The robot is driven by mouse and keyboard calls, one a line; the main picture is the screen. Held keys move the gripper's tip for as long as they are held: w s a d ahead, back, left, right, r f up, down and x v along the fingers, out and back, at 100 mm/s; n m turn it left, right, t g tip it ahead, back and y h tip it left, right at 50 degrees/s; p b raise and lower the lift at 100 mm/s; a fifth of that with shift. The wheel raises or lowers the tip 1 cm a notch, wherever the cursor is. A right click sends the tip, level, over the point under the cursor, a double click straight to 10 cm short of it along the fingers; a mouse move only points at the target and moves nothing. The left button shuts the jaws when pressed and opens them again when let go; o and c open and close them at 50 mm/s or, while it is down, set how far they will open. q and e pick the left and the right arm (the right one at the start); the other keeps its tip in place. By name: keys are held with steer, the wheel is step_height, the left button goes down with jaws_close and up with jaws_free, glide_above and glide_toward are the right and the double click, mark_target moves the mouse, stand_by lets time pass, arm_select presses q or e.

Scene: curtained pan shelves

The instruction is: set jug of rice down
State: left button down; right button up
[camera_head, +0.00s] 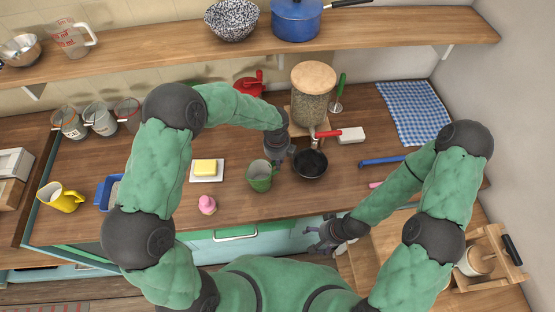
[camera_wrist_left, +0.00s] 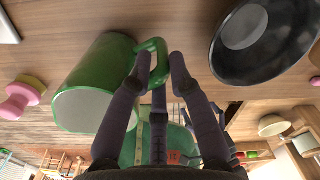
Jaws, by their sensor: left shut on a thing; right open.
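The green jug (camera_head: 259,178) is at the middle of the counter, near its front, left of a black pan. It looks upright, with its pale mouth facing up. In the left wrist view the jug (camera_wrist_left: 95,90) fills the left side, and its green handle (camera_wrist_left: 153,62) lies between my fingers. My left gripper (camera_head: 276,160) is shut on this handle; its fingertips also show in the left wrist view (camera_wrist_left: 160,62). I cannot tell whether the jug's base touches the counter or what fills it. My right gripper (camera_head: 322,240) is open and empty, in front of the counter edge.
The black pan (camera_head: 310,164) is close right of the jug. A cork-lidded jar (camera_head: 312,100) with a red-handled tap stands behind it. A butter dish (camera_head: 206,178) and pink object (camera_head: 207,204) are to the left. Bare counter lies in front of the jug.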

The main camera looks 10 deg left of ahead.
arm_select(q)
steer(key=shift+f, duration=0.35)
stand_by(0.6)
steer(key=c, duration=1.1)
jaws_free()
steer(key=shift+o, duration=0.2)
steer(key=c, duration=0.4)
steer(key=shift+r, duration=0.15)
steer(key=shift+r+p, duration=0.4)
steer(key=shift+r, duration=0.2)
steer(key=shift+r, duration=0.1)
